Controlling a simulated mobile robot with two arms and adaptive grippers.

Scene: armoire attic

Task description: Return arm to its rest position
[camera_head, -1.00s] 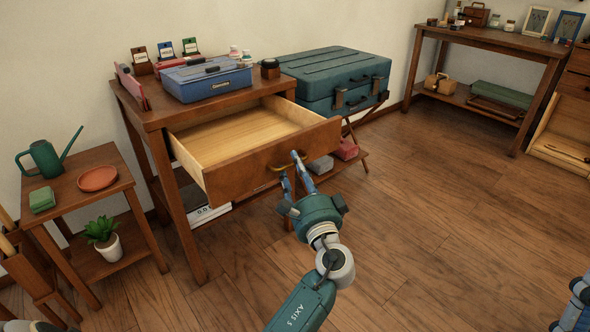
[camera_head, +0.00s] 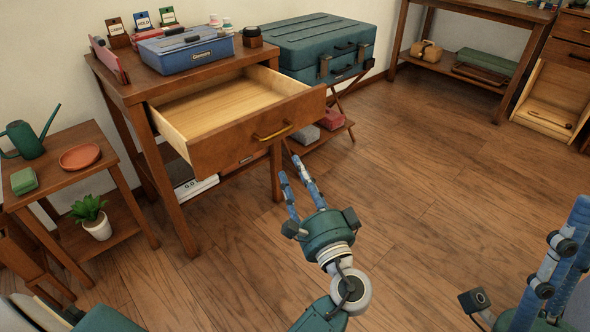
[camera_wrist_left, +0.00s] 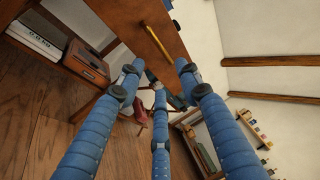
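My left gripper (camera_head: 291,168) is in front of the open drawer (camera_head: 235,148), just below and apart from its brass handle (camera_head: 272,132). Its blue fingers are spread and hold nothing. In the left wrist view, the spread fingers of the left gripper (camera_wrist_left: 160,90) have the yellowish handle (camera_wrist_left: 158,42) and the drawer front (camera_wrist_left: 125,20) beyond them. The drawer is pulled out and its visible inside is empty. My right gripper (camera_head: 560,265) shows only in part at the lower right edge, with blue fingers pointing up; its grip is unclear.
A wooden table (camera_head: 132,92) holds the drawer and a blue box (camera_head: 185,50). A teal suitcase (camera_head: 318,45) stands behind it on a folding stand. A side table (camera_head: 105,165) with a watering can (camera_head: 24,140) is at left. Open floor (camera_head: 415,185) lies to the right.

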